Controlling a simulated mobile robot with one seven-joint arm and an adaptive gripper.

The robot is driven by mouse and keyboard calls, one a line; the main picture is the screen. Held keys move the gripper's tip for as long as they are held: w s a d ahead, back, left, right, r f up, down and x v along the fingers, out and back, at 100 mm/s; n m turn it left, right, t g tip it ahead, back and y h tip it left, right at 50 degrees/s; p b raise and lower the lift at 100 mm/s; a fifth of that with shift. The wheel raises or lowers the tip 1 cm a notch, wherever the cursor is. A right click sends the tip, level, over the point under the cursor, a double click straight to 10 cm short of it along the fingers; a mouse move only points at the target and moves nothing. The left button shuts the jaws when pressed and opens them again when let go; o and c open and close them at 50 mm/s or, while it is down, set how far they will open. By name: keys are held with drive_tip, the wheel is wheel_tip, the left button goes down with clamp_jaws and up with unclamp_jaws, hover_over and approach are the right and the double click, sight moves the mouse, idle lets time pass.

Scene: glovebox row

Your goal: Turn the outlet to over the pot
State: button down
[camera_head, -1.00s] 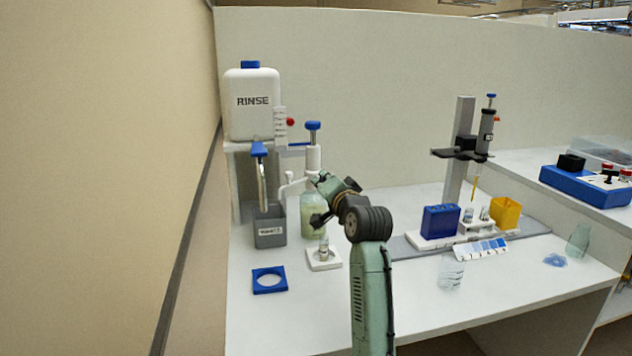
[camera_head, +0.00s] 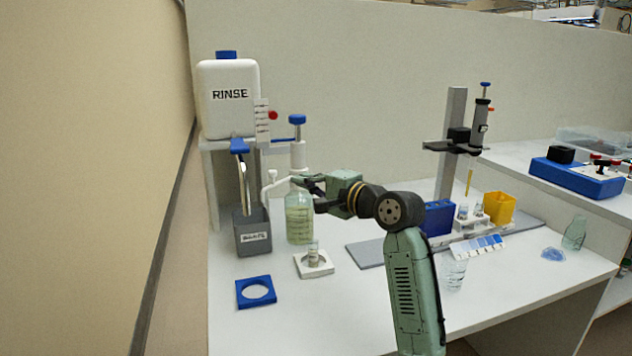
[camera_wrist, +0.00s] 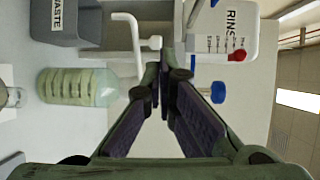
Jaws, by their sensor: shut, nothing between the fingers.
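The outlet (camera_head: 272,185) is a thin white bent tube on the dispenser (camera_head: 298,153) of the pale green bottle (camera_head: 299,220). It points left, with its tip beside the grey waste box (camera_head: 252,236). The pot (camera_head: 313,254) is a small clear vessel on a white square stand (camera_head: 315,268), in front of the bottle. My gripper (camera_head: 298,181) is shut and empty at the dispenser's height, just right of the outlet. In the wrist view, my fingertips (camera_wrist: 160,68) are close to the outlet (camera_wrist: 134,42); I cannot tell whether they touch.
The white RINSE tank (camera_head: 228,98) stands on a shelf at the left, with a blue-handled tap (camera_head: 240,146) below. A blue ring plate (camera_head: 256,292) lies at the front left. A syringe stand (camera_head: 451,145) is at the right.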

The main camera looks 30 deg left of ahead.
sight(272, 171)
drive_tip(key=p+x, duration=0.1)
drive_tip(key=x, duration=0.7)
drive_tip(key=shift+a+p, duration=0.15)
drive_tip(key=shift+p, duration=0.2)
drive_tip(key=shift+a, duration=0.15)
drive_tip(key=shift+a+p, duration=0.25)
drive_tip(key=shift+p, duration=0.2)
drive_tip(key=shift+a, duration=0.2)
drive_tip(key=s+p+x, duration=0.1)
drive_tip(key=p+x, duration=0.4)
drive_tip(key=x, duration=0.1)
drive_tip(key=shift+a+r, duration=0.2)
drive_tip(key=shift+w, duration=0.1)
idle(0.3)
